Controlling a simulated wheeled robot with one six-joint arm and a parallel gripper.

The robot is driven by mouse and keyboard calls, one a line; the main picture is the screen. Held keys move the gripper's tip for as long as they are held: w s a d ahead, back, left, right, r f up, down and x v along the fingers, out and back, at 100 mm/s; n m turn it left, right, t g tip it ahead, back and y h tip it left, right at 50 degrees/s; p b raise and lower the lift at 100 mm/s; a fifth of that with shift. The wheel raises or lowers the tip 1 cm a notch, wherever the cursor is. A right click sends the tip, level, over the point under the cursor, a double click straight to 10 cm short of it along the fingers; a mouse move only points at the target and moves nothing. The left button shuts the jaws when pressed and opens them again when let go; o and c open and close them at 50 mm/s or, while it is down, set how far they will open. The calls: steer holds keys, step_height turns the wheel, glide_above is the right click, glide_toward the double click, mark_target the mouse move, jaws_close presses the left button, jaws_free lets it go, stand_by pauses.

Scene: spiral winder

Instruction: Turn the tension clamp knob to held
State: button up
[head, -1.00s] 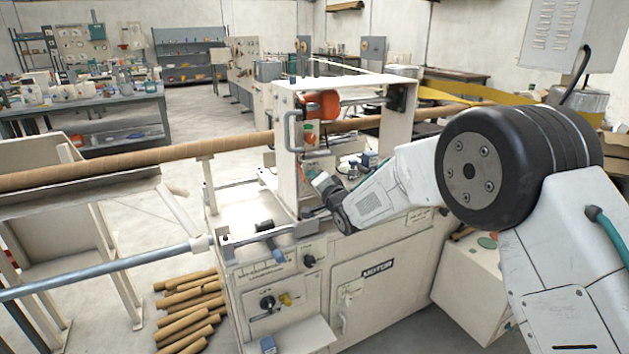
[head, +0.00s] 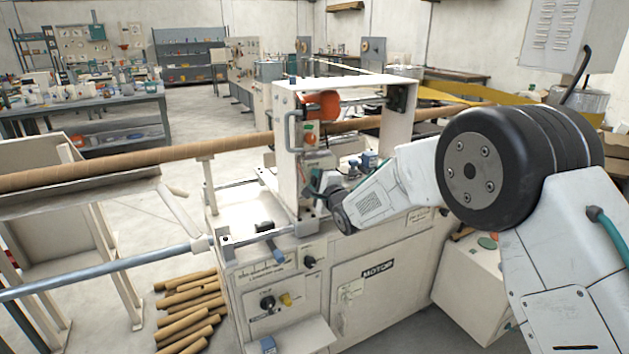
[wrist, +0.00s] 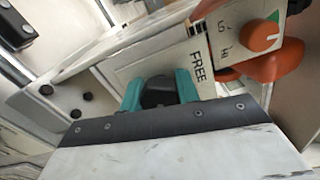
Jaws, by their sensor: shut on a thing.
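The tension clamp knob (wrist: 158,93) is a dark, rounded knob on the pale winder housing, seen in the wrist view. The teal fingers of my gripper (wrist: 160,90) are on its two sides, shut on it. The word FREE (wrist: 201,66) is printed on a plate just right of the knob. Any held mark is not visible, and the knob's pointer is hidden. In the head view my gripper (head: 316,183) is at the upright frame of the winder (head: 390,270), where the knob cannot be made out.
An orange knob (wrist: 259,35) marked LO and HI sits close to the right of the fingers. An orange roller (head: 322,105) is above on the frame. A long brown tube (head: 130,162) runs through the winder. Cardboard tubes (head: 190,310) lie on the floor.

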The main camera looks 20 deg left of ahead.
steer(key=shift+f, duration=0.1)
stand_by(0.4)
steer(key=o, duration=1)
steer(key=v, duration=0.8)
